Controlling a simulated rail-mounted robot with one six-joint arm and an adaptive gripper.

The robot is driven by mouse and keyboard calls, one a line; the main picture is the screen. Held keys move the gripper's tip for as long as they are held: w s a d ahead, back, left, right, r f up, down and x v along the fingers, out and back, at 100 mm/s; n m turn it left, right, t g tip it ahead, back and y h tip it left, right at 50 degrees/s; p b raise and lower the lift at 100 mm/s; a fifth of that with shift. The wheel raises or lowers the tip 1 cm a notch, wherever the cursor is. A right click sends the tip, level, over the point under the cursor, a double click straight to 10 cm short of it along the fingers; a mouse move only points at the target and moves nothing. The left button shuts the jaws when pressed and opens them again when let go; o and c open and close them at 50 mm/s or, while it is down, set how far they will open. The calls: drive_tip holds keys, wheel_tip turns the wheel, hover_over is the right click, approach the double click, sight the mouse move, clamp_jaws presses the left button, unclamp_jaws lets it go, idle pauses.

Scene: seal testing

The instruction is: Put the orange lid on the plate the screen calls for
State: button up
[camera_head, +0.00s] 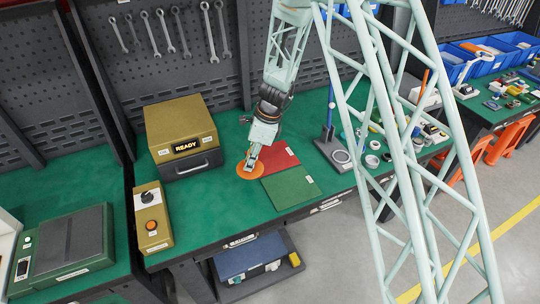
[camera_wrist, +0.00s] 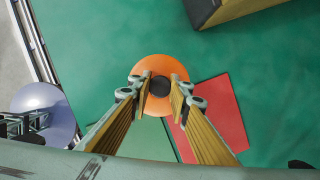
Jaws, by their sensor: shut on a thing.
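The orange lid (camera_head: 243,172) is a round disc at the left of the red plate; it also shows in the wrist view (camera_wrist: 158,63) with a dark knob at its centre. My gripper (camera_head: 250,163) has its fingers on both sides of the knob and is shut on it, as the wrist view (camera_wrist: 160,88) shows. I cannot tell whether the lid touches the bench or is slightly above it. The red plate (camera_head: 280,157) and the green plate (camera_head: 291,187) lie flat, one in front of the other.
The mustard box (camera_head: 180,115) stands behind left, with a control box (camera_head: 152,220) with a knob and orange button in front of it. A stand (camera_head: 332,150) and several rings (camera_head: 372,161) are to the right. Green bench top (camera_head: 220,205) is clear left of the plates.

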drive_tip(key=shift+s+a+f+m+t+p, duration=0.1)
drive_tip(key=shift+s+a+m+t+p, duration=0.15)
drive_tip(key=shift+a+m, duration=0.45)
drive_tip(key=shift+s+a+f+m+t+p, duration=0.2)
drive_tip(key=shift+a+m, duration=0.25)
drive_tip(key=shift+m, duration=0.45)
drive_tip(key=shift+w+r, duration=0.1)
drive_tip(key=shift+r, duration=0.05)
drive_tip(key=shift+d, duration=0.1)
drive_tip(key=p, duration=0.2)
approach(267, 157)
drive_tip(key=shift+w+a+f, duration=0.3)
drive_tip(key=shift+a+f, duration=0.35)
drive_tip(key=shift+a, duration=0.1)
drive_tip(key=shift+f, duration=1.75)
drive_tip(key=shift+f, duration=0.1)
drive_tip(key=o, duration=0.7)
drive_tip(key=shift+c, duration=0.2)
drive_tip(key=o, duration=0.4)
